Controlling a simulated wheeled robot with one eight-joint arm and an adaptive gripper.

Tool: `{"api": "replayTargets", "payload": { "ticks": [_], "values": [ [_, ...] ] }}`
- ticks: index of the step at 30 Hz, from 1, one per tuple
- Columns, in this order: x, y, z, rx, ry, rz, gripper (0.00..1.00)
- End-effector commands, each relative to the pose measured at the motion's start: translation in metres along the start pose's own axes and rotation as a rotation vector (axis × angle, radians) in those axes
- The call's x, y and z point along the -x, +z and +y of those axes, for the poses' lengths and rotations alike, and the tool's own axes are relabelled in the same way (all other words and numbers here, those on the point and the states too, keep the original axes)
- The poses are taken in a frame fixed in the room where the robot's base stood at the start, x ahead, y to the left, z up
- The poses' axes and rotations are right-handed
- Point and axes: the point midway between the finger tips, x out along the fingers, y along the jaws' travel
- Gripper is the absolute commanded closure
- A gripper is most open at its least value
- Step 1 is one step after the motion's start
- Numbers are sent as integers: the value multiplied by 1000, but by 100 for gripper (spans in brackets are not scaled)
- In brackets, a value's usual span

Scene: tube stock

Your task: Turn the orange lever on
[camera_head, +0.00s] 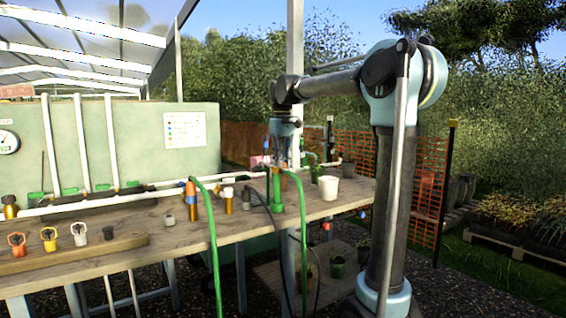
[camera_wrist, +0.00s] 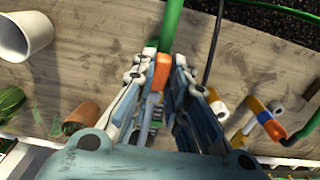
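The orange lever (camera_wrist: 159,72) stands between my gripper's two fingers in the wrist view. Its green fitting and hose (camera_wrist: 171,25) run on beyond it. My gripper (camera_wrist: 160,68) is open, with a finger on each side of the lever and narrow gaps; contact is not clear. In the head view my gripper (camera_head: 281,162) points down over the bench, just above the green valve (camera_head: 277,190) with the orange lever. The fingers partly hide the lever there.
The wooden bench (camera_head: 180,238) carries a white cup (camera_head: 329,188) to the right of the valve. A blue-and-orange fitting (camera_head: 191,200) with a green hose stands to the left.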

Motion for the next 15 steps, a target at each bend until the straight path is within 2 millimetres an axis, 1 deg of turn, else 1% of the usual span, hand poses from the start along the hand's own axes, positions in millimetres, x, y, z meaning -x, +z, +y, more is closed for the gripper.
{"api": "replayTargets", "payload": {
  "ticks": [4,5,10,15],
  "values": [
    [0,0,0,0,0,0,100],
    [0,2,4,-2,0,0,100],
    [0,1,2,10,0,0,100],
    [0,0,4,65,1,0,100]
  ]
}}
